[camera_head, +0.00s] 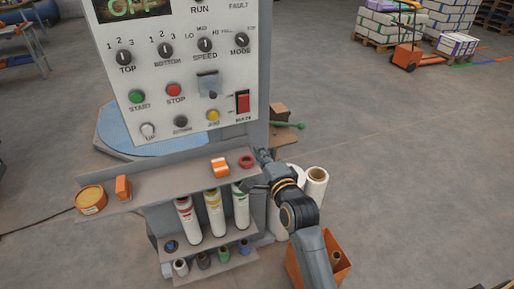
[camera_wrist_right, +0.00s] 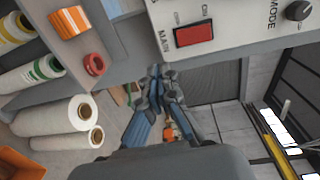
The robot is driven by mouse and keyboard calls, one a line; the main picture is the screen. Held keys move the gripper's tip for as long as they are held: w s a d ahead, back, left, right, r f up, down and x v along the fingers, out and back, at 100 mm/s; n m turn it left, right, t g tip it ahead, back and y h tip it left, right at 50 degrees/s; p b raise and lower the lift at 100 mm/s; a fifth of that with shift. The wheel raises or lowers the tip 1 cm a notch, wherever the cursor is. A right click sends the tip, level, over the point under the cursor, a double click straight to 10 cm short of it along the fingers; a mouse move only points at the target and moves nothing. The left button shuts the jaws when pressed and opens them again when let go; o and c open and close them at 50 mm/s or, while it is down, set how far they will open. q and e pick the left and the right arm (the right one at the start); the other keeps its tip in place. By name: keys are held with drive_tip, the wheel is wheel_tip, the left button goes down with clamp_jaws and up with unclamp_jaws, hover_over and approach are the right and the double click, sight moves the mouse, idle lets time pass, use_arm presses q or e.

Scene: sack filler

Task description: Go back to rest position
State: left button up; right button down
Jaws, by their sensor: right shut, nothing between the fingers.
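My right gripper (camera_head: 264,158) is at the right edge of the machine, just below the control panel (camera_head: 190,70) and beside the right end of the shelf. In the wrist view my right gripper (camera_wrist_right: 158,72) is shut and empty. Its fingertips are below and left of the red MAIN switch (camera_wrist_right: 194,36), apart from it. The MAIN switch (camera_head: 243,102) also shows at the panel's lower right in the head view. The panel display (camera_head: 128,8) reads OFF. My left gripper is in neither view.
The shelf (camera_head: 150,180) holds orange items and a red ring (camera_head: 246,162). A white roll (camera_head: 316,182) and an orange bin (camera_head: 330,250) are close to my right arm. Open floor (camera_head: 420,160) lies to the right.

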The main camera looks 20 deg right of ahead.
idle(0.4)
drive_tip(key=s+a+f+n+g, duration=0.1)
drive_tip(key=s+f+n+g, duration=0.25)
drive_tip(key=f, duration=0.85)
drive_tip(key=s+a+f+n+g, duration=0.1)
drive_tip(key=s+f+n+g, duration=0.2)
drive_tip(key=f, duration=1)
drive_tip(key=s+a+f+n+g, duration=0.1)
drive_tip(key=s+f+n, duration=0.3)
drive_tip(key=f, duration=0.8)
drive_tip(key=s+d+f+n+g, duration=0.1)
drive_tip(key=s+f+n+g, duration=0.1)
drive_tip(key=s+f, duration=0.7)
drive_tip(key=s+d+f+n+g, duration=0.1)
drive_tip(key=s+f+n+g, duration=0.2)
drive_tip(key=s+f, duration=0.65)
drive_tip(key=s+d+f+n+g, duration=0.2)
drive_tip(key=s, duration=0.9)
drive_tip(key=s+d+f+n+g, duration=0.1)
drive_tip(key=s+d+f+n, duration=0.1)
drive_tip(key=s, duration=0.9)
drive_tip(key=shift+s+d+f+n+g+h, duration=0.25)
drive_tip(key=shift+s+d+n+g+h, duration=0.1)
drive_tip(key=shift+d, duration=0.15)
